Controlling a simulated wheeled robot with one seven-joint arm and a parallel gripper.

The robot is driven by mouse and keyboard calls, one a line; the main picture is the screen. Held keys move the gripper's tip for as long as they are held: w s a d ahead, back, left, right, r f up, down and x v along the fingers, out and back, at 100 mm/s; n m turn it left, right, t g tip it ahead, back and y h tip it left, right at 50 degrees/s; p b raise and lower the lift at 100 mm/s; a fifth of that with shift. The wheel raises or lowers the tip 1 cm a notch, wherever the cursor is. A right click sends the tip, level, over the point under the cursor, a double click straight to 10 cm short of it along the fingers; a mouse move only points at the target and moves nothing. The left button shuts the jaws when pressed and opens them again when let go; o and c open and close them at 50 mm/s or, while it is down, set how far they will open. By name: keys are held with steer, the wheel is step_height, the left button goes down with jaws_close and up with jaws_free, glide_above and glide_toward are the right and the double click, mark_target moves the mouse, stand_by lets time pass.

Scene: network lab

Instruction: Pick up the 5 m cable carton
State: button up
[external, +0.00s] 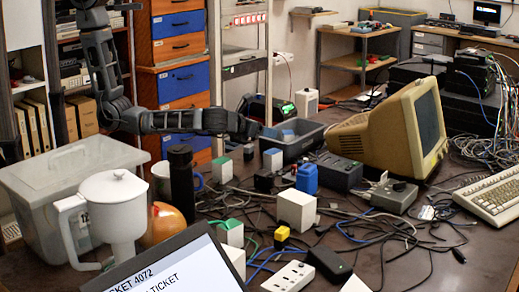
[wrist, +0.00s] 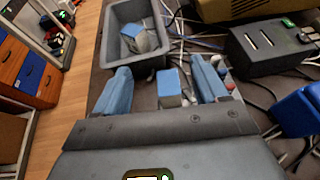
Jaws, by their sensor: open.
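Several small cartons with white or grey sides and coloured tops stand on the table; no length label is readable, so I cannot tell which is the 5 m one. A blue-topped carton (external: 272,160) stands just in front of the grey bin (external: 318,143). In the wrist view a blue-topped carton (wrist: 170,86) shows between the blue fingers of my gripper (wrist: 160,66), which are apart and not closed on it. Another blue-and-grey carton (wrist: 130,38) lies in the grey bin. In the external view my gripper (external: 256,130) reaches in from the left, above the table beside the bin.
Green-topped cartons (external: 230,233) and white boxes (external: 296,210) stand among tangled cables. A black bottle (external: 181,185), white jug (external: 112,205) and clear tub (external: 70,185) crowd the left. A beige monitor (external: 390,130) and blue object (external: 307,178) are to the right.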

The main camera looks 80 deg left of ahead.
mark_target(267, 155)
step_height(267, 155, down, 8)
steer(key=shift+r, duration=0.25)
steer(key=shift+w+a+f, duration=0.1)
steer(key=shift+w+f, duration=0.05)
steer(key=shift+f, duration=0.45)
steer(key=b+x, duration=0.6)
steer(key=shift+w+f, duration=0.1)
steer(key=shift+f, duration=0.15)
steer(key=shift+w+a+b, duration=0.25)
steer(key=shift+w+b, duration=0.2)
steer(key=shift+c, duration=0.3)
steer(key=c, duration=1.1)
